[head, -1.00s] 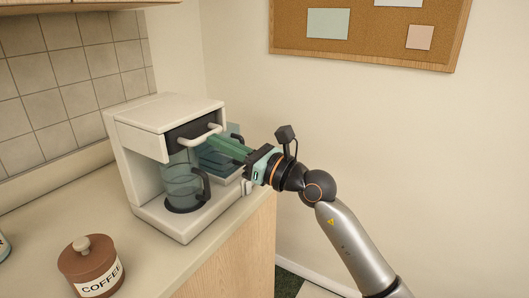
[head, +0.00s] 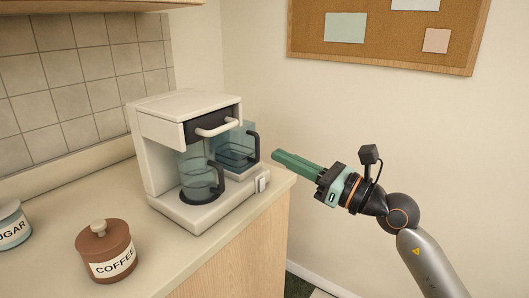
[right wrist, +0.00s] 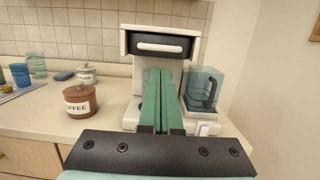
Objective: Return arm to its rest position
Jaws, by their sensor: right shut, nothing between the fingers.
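My right arm comes in from the lower right of the head view. Its gripper (head: 277,157) has green fingers that lie together, with nothing between them. The fingers point left toward the white coffee maker (head: 170,122) and are apart from it, in the air to its right. In the right wrist view the shut fingers (right wrist: 162,78) overlap the front of the coffee maker (right wrist: 127,85) and hide part of it. A glass carafe (head: 200,180) with a dark handle sits on the machine's base. My left gripper is not in view.
A bluish water tank (head: 236,152) with a dark handle is at the machine's right side. A brown coffee jar (head: 105,252) and a sugar jar (head: 10,226) stand on the counter (head: 165,262). A corkboard (head: 385,45) hangs on the wall. The space right of the counter is open.

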